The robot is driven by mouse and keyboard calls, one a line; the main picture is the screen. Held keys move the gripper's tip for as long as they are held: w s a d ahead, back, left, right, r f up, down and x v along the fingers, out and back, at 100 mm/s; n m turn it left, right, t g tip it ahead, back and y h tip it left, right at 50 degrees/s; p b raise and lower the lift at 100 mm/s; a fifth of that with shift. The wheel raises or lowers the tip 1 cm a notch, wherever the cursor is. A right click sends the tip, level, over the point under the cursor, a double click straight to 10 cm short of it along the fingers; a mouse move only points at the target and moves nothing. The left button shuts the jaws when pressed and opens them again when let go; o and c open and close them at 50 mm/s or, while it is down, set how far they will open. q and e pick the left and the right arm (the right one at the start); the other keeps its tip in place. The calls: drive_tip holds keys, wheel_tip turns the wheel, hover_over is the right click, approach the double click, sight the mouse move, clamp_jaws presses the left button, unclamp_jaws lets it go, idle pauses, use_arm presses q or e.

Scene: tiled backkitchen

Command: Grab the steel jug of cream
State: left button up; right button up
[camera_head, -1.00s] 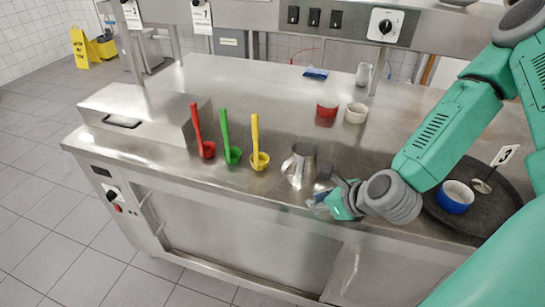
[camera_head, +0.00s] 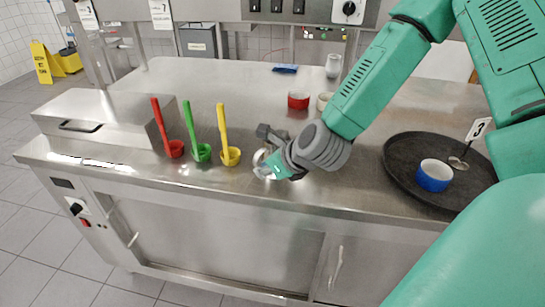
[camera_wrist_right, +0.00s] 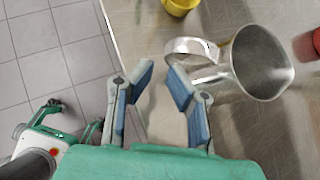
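The steel jug (camera_wrist_right: 262,62) stands upright at the right of the right wrist view. Its handle (camera_wrist_right: 188,46) points left, close beyond the right-hand fingertip. In the head view the jug is mostly hidden behind my right gripper (camera_head: 264,152). The right gripper also shows in the wrist view (camera_wrist_right: 158,72), its blue-padded fingers apart with nothing between them. I cannot tell whether a finger touches the handle. What looks like my left gripper (camera_wrist_right: 75,114) hangs over the floor at the lower left of the wrist view, its fingers apart and empty.
Red (camera_head: 172,148), green (camera_head: 201,152) and yellow (camera_head: 230,155) ladles stand left of my right gripper. A red cup (camera_head: 298,100) and a cream cup (camera_head: 325,101) are behind. A dark tray (camera_head: 405,150) holds a blue bowl (camera_head: 433,178) at right.

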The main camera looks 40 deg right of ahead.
sight(256, 162)
drive_tip(key=w, duration=0.1)
drive_tip(key=w+d+f, duration=0.1)
drive_tip(key=w, duration=0.1)
drive_tip(key=shift+w+d+f, duration=0.15)
drive_tip(key=shift+d, duration=0.1)
drive_tip(key=shift+a+f, duration=0.1)
drive_tip(key=shift+a+r, duration=0.25)
drive_tip(key=shift+a, duration=0.5)
drive_tip(key=shift+a+r, duration=0.1)
drive_tip(key=shift+a, duration=0.2)
clamp_jaws()
drive_tip(key=shift+a, duration=0.15)
drive_tip(key=shift+d, duration=1.1)
drive_tip(key=r, duration=0.3)
drive_tip(key=a+r+p, duration=0.1)
drive_tip(key=r, duration=0.2)
drive_tip(key=shift+a, duration=0.2)
drive_tip(key=shift+d+r, duration=0.3)
drive_tip(key=shift+r, duration=0.2)
drive_tip(key=shift+d+r, duration=0.25)
drive_tip(key=shift+r, duration=0.5)
drive_tip(key=shift+a+r, duration=0.3)
drive_tip(key=shift+r, duration=0.1)
use_arm(q)
drive_tip(key=shift+d+r, duration=0.2)
drive_tip(key=shift+r, duration=0.6)
use_arm(e)
drive_tip(key=shift+a+r, duration=0.25)
drive_tip(key=shift+r, duration=0.05)
